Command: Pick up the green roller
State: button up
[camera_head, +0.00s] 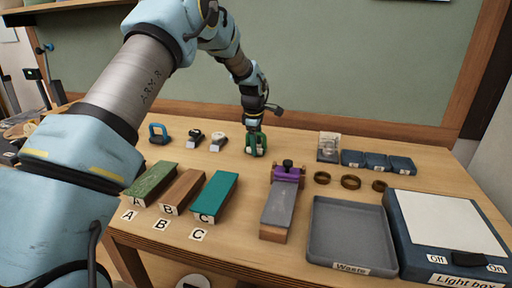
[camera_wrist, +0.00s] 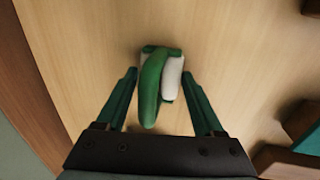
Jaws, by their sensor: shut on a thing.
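The green roller (camera_wrist: 151,88) shows in the wrist view with a curved green handle and a white roller part beside it. It lies between the two green fingers of my gripper (camera_wrist: 160,76), which is shut on it. In the head view my gripper (camera_head: 256,148) points down at the back middle of the table. There its green fingers and the roller overlap, so the roller is mostly hidden. I cannot tell whether the roller touches the tabletop.
A blue-handled tool (camera_head: 158,134) and two small rollers (camera_head: 195,137) stand left of my gripper. Blocks A, B and C (camera_head: 213,195), a purple clamp (camera_head: 287,175), brass rings (camera_head: 350,182), a grey waste tray (camera_head: 350,268) and a light box (camera_head: 450,225) lie nearer.

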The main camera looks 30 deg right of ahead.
jog(key=shift+r, duration=0.1)
notch_tip(320, 180, up, 28)
jog(key=b, duration=0.4)
